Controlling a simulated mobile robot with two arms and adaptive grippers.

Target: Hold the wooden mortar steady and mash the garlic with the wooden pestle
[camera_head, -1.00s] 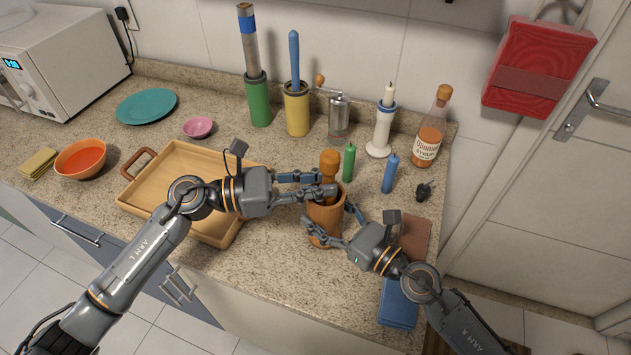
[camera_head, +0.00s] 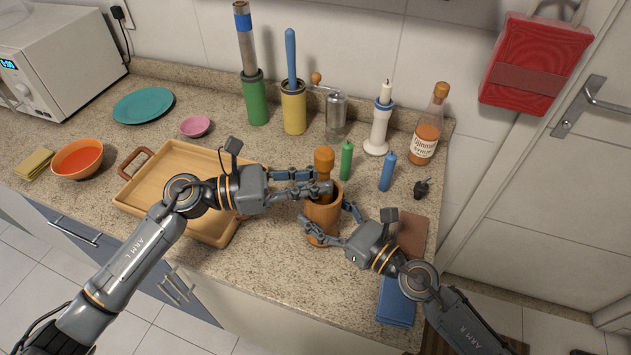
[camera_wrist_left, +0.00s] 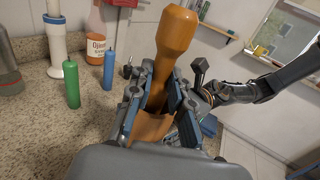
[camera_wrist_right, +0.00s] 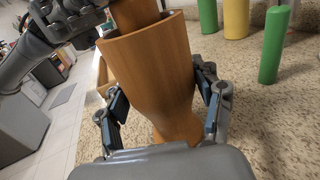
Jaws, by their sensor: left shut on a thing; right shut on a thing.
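The wooden mortar (camera_head: 322,214) stands upright near the counter's front edge. My right gripper (camera_head: 338,224) is shut around its body from the front right; the right wrist view shows a finger on each side of the mortar (camera_wrist_right: 155,75). The wooden pestle (camera_head: 324,163) stands in the mortar with its knobbed top up. My left gripper (camera_head: 318,184) is shut on the pestle just above the rim; the left wrist view shows the pestle (camera_wrist_left: 172,45) between the fingers. The garlic inside the mortar is hidden.
A wooden tray (camera_head: 140,197) lies left of the mortar. Green (camera_head: 346,160) and blue (camera_head: 388,171) candles stand close behind it, with a syrup bottle (camera_head: 427,130) farther back.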

